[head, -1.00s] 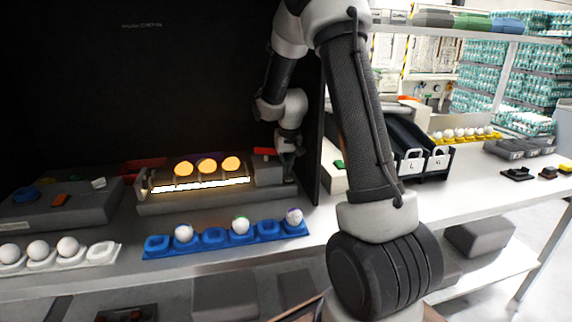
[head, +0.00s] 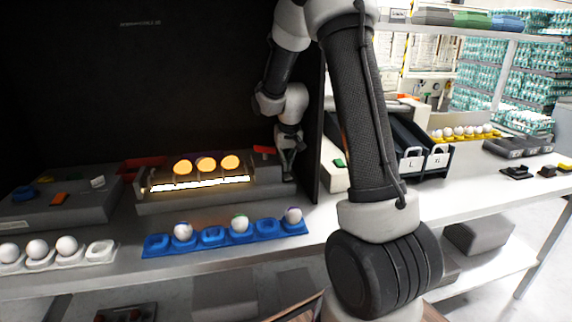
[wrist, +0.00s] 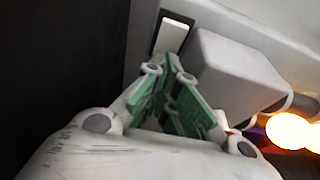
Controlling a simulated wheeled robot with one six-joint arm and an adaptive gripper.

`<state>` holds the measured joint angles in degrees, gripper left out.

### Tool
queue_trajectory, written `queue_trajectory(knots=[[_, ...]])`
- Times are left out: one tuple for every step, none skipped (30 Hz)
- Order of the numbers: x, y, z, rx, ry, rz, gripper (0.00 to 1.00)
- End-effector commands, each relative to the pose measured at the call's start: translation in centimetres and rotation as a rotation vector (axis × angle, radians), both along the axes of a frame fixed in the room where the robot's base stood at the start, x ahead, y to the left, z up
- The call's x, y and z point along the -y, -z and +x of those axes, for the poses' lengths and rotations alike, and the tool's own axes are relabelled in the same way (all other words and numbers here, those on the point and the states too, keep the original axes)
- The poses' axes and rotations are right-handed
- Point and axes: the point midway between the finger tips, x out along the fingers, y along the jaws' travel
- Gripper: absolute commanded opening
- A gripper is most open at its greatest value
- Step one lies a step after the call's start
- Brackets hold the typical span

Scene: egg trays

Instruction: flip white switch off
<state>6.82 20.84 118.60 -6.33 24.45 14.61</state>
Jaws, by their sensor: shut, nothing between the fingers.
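A white rocker switch (wrist: 172,37) in a dark frame shows at the top of the wrist view, just beyond my fingertips. My gripper (wrist: 170,66) is shut and empty, its green-padded fingers pointing at the switch's near end. I cannot tell whether they touch it. In the head view my gripper (head: 288,176) is low at the right end of the lit egg-candling box (head: 160,207); the switch is hidden there. The box's light strip (head: 200,183) glows, and several orange-lit eggs (head: 205,164) sit above it.
A dark partition (head: 315,130) stands close to the right of my gripper. A blue tray (head: 213,236) with eggs lies in front of the box. A white egg tray (head: 100,249) and a grey box with coloured parts (head: 60,212) are at left.

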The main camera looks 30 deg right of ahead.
Motion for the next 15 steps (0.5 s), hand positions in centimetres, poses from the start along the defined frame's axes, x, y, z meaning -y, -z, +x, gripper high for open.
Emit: queue_trajectory(knots=[[-0.1,-0.8,0.2,0.005,0.000,0.000,0.00],[-0.1,-1.2,0.2,0.004,-0.001,0.000,0.00],[-0.1,-2.0,0.3,0.006,-0.001,-0.001,0.00],[-0.2,-2.6,0.4,0.006,-0.002,-0.001,0.00],[-0.2,-3.3,0.5,0.007,-0.002,-0.002,0.00],[-0.2,-4.2,0.4,0.006,-0.002,-0.001,0.00],[-0.3,-5.0,0.3,0.007,-0.002,-0.002,0.00],[-0.3,-5.7,0.1,0.007,-0.001,-0.001,0.00],[-0.4,-6.7,0.0,0.006,-0.001,-0.001,0.00],[-0.4,-7.3,-0.1,0.007,-0.001,0.000,0.00],[-0.4,-8.0,-0.2,0.005,0.000,0.000,0.00],[-0.4,-8.9,-0.4,0.006,-0.001,0.000,0.00],[-0.5,-9.4,-0.4,0.006,-0.001,0.000,0.00],[-0.5,-10.0,-0.5,0.005,0.000,0.000,0.00],[-0.5,-10.7,-0.7,0.005,0.000,0.000,0.00]])
